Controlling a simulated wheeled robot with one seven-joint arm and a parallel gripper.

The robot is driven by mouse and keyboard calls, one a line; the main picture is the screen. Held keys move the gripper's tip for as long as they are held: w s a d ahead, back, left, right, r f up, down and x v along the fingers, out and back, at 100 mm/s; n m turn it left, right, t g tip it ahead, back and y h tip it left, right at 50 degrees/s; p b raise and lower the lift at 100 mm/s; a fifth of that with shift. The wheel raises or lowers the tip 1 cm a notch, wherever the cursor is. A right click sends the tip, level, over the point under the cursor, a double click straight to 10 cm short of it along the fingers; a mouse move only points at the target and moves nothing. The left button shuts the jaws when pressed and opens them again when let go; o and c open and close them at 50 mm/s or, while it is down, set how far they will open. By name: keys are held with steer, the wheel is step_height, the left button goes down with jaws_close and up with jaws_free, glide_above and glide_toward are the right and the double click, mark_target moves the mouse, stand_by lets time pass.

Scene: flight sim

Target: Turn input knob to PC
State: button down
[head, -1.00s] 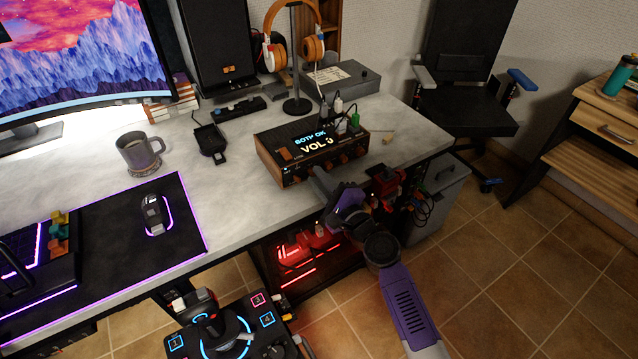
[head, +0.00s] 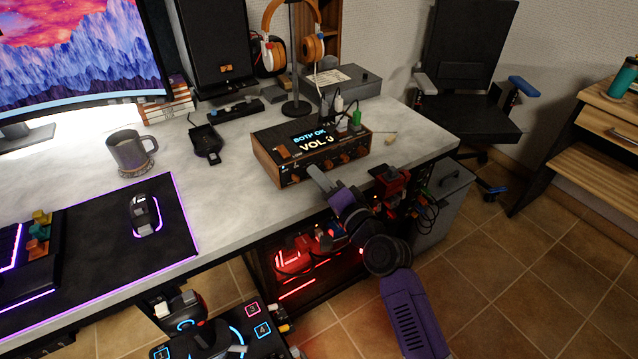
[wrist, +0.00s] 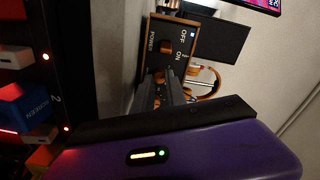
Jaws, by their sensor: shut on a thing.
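The audio box (head: 264,162) has wooden sides and a black front, and stands near the front edge of the desk. Its lit screen (head: 312,140) seems to read "BOTH OK" and "VOL 0". A row of small orange-brown knobs (head: 345,157) runs along its front; their pointers and labels are too small to read. My gripper (head: 316,174) is at the lower front of the box. It is shut on a knob, which the fingers hide; I cannot tell which one. In the wrist view the fingers (wrist: 172,94) reach toward the box face (wrist: 178,45) marked POWER, OFF and ON.
A headphone stand (head: 296,75) and a grey box (head: 345,84) stand behind the audio box, with cables plugged in its top. A mug (head: 125,152) and mouse (head: 145,215) are on the left. A red-lit rack (head: 300,262) is under the desk; a joystick panel (head: 225,335) is in front.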

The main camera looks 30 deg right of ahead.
steer(key=shift+f+n+b, duration=0.1)
steer(key=shift+n+b, duration=0.35)
steer(key=shift+n, duration=0.35)
steer(key=c, duration=1.3)
jaws_free()
steer(key=shift+c, duration=0.2)
steer(key=shift+s, duration=0.1)
steer(key=s, duration=0.7)
steer(key=shift+s, duration=0.35)
